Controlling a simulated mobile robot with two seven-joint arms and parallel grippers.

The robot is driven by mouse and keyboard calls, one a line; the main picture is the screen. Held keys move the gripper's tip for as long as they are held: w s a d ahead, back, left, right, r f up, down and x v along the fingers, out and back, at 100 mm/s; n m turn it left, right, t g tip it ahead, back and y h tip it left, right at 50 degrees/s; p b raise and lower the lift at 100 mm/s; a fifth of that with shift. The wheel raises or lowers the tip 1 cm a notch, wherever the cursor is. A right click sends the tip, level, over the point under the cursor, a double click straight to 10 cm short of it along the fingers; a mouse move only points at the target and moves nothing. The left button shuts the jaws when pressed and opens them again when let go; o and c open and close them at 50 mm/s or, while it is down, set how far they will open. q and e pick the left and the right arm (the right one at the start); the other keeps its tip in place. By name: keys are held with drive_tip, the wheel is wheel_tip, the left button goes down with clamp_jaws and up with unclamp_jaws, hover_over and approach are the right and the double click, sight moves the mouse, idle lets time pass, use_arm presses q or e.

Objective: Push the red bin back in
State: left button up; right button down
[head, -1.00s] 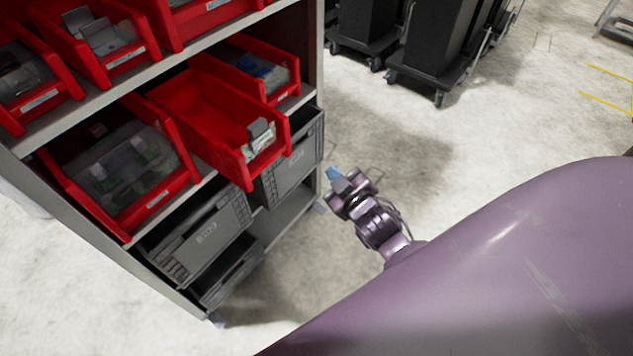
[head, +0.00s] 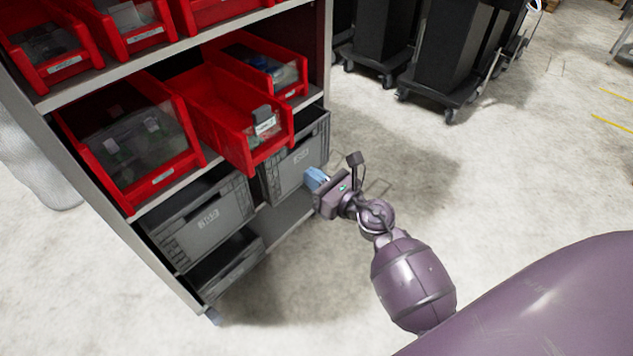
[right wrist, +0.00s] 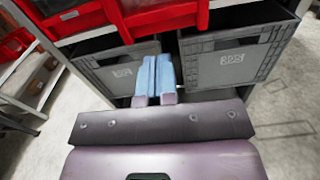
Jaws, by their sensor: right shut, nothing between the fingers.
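The red bin (head: 212,100) sticks out from the middle shelf, past the bins on either side of it. Its front has a label and a grey clip. My right gripper (head: 313,178) is in front of the shelf, below and to the right of the red bin's front, apart from it. Its blue fingers are together and empty. In the right wrist view the fingers (right wrist: 157,78) point at the gap between two grey crates, under a protruding red bin front (right wrist: 165,18). My left gripper is not in view.
Red bins with contents stand left (head: 130,150) and right (head: 262,68) of the pulled-out one. Grey crates (head: 205,222) (head: 297,160) fill the shelf below. Black wheeled carts (head: 440,60) stand behind on the floor. The floor right of the shelf is clear.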

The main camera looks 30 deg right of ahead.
sight(272, 150)
drive_tip(key=shift+n, duration=0.3)
drive_tip(key=x, duration=0.8)
drive_tip(key=shift+f+b, duration=0.15)
drive_tip(key=shift+b, duration=0.2)
drive_tip(key=shift+w+a, duration=0.2)
drive_tip(key=shift+w, duration=0.35)
drive_tip(key=shift+w, duration=0.15)
